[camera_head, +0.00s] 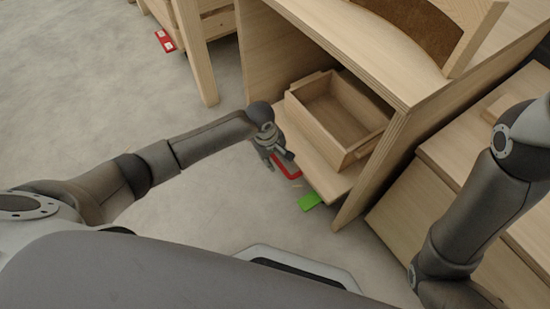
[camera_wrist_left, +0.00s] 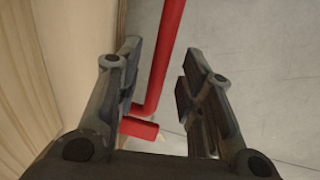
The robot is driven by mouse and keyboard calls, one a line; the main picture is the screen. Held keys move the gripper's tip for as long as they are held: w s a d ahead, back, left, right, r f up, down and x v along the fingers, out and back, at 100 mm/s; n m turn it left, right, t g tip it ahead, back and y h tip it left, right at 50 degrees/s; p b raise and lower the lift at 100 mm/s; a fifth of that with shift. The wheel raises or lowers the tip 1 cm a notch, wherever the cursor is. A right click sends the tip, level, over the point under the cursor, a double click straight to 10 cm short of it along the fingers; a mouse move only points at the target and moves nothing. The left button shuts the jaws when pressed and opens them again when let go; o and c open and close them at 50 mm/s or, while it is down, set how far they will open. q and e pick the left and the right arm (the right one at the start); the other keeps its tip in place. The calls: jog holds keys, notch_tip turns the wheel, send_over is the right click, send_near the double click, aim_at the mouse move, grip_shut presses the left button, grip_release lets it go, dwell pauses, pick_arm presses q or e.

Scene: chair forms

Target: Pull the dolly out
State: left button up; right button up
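The dolly (camera_head: 327,182) is a low wooden board under the wooden table, with an open wooden box (camera_head: 318,128) on it. Its red handle (camera_head: 290,174) sticks out at the front edge, low over the floor. My left gripper (camera_head: 279,163) is at the handle, beside the board's left front corner. In the left wrist view, the left gripper (camera_wrist_left: 158,70) is open. The red bar of the handle (camera_wrist_left: 164,50) runs between its fingers, nearer the left finger; contact is unclear. My right arm shows at the right, but its gripper is out of view.
The wooden table (camera_head: 400,75) stands over the dolly, its side panels flanking it. A green piece (camera_head: 311,201) lies on the floor by the board. Wooden steps or boxes (camera_head: 445,165) stand at the right. A red-and-white piece (camera_head: 165,41) lies upper left. The grey floor in front is mostly clear.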

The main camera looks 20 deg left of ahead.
pick_arm(q)
grip_shut()
dwell(0.3)
